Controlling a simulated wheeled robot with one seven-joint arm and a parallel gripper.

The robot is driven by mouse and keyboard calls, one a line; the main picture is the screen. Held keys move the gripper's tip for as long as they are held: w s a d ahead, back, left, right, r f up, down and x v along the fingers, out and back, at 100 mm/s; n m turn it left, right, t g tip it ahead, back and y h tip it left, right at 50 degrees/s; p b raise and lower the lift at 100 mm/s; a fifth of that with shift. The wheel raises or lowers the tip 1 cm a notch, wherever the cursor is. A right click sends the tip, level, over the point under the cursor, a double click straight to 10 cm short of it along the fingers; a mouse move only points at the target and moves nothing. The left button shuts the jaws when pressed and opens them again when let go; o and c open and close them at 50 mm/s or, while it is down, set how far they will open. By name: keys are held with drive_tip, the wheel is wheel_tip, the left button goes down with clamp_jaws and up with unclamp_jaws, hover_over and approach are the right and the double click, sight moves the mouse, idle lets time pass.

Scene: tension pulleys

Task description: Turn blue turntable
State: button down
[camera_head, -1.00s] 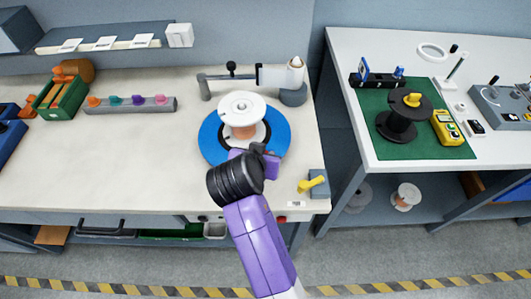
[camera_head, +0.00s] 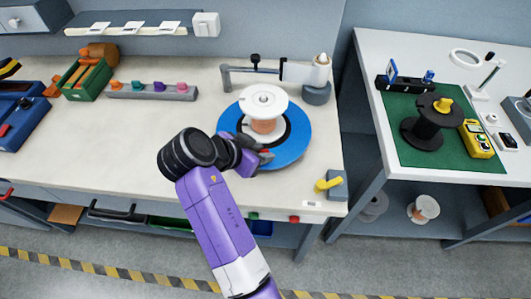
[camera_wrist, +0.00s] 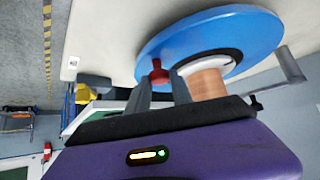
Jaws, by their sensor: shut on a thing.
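The blue turntable (camera_head: 296,146) lies flat on the left workbench. It carries a black and white ring and a spool of copper-coloured wire (camera_head: 264,124) with a white top flange, standing upright. My gripper (camera_head: 262,156) is at the turntable's front left edge, low over the disc. In the wrist view, its fingers (camera_wrist: 160,82) are closed around a small red knob (camera_wrist: 156,71) on the rim of the blue turntable (camera_wrist: 215,35). The spool stands just beyond the fingers there. My wrist hides part of the turntable's left front edge in the head view.
A grey arm fixture (camera_head: 250,70) stands behind the turntable. A yellow lever (camera_head: 328,184) is at the bench's front right corner. A rack with coloured pegs (camera_head: 150,91) is to the left. The bench left of the turntable is mostly clear.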

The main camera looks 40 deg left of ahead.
drive_tip(key=shift+s+a, duration=0.1)
drive_tip(key=shift+a, duration=0.1)
idle(0.5)
drive_tip(key=c, duration=1.2)
unclamp_jaws()
drive_tip(key=b+v, duration=0.1)
drive_tip(key=v, duration=0.6)
drive_tip(key=shift+s+a+r, duration=0.2)
drive_tip(key=shift+s+r, duration=0.05)
drive_tip(key=shift+r, duration=0.05)
